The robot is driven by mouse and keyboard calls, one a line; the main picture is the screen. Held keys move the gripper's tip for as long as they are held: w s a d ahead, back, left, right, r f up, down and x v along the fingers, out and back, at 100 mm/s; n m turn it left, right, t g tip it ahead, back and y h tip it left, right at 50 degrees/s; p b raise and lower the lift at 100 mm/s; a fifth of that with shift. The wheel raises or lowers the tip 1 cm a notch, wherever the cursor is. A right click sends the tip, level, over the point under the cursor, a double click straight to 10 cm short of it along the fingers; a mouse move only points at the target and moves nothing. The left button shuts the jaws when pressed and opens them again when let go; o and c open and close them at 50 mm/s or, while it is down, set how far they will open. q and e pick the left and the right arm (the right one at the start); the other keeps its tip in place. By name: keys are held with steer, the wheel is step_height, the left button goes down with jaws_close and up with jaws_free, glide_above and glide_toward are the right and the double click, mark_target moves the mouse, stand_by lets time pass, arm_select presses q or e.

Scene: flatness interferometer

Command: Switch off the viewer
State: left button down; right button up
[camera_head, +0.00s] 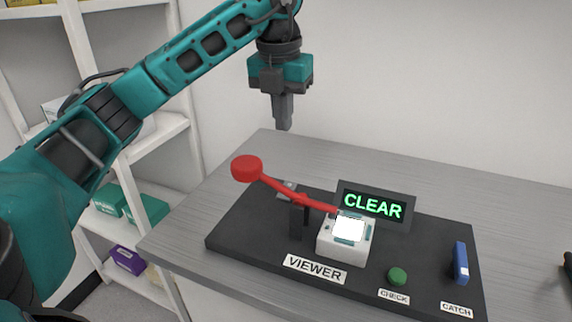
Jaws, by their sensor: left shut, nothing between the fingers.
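The viewer (345,240) is a small white box with a bright top window on a dark panel (240,236). The label "VIEWER" (315,268) is in front of it. A red lever (278,187) with a round red knob (246,168) slants up to the left from beside the viewer. A display (373,205) behind the viewer shows "CLEAR" in green. My left gripper (283,120) is shut and empty, pointing down above the table's back edge, behind and right of the red knob, apart from it.
A green button (397,276) labelled "CHECK" and a blue upright catch (461,262) labelled "CATCH" are on the panel's right side. The grey table (500,205) is clear behind the panel. White shelves (150,135) with boxes stand at the left. A dark object is cut off at the right edge.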

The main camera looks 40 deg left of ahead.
arm_select(q)
steer(key=f, duration=0.4)
steer(key=w+f, duration=0.1)
steer(key=f, duration=0.3)
steer(key=f+b, duration=0.1)
steer(key=f, duration=0.3)
steer(key=shift+w+a+f, duration=0.2)
steer(key=shift+w+f, duration=0.05)
steer(key=shift+f, duration=0.15)
steer(key=shift+w+f, duration=0.1)
steer(key=shift+f, duration=0.4)
steer(key=shift+f, duration=0.3)
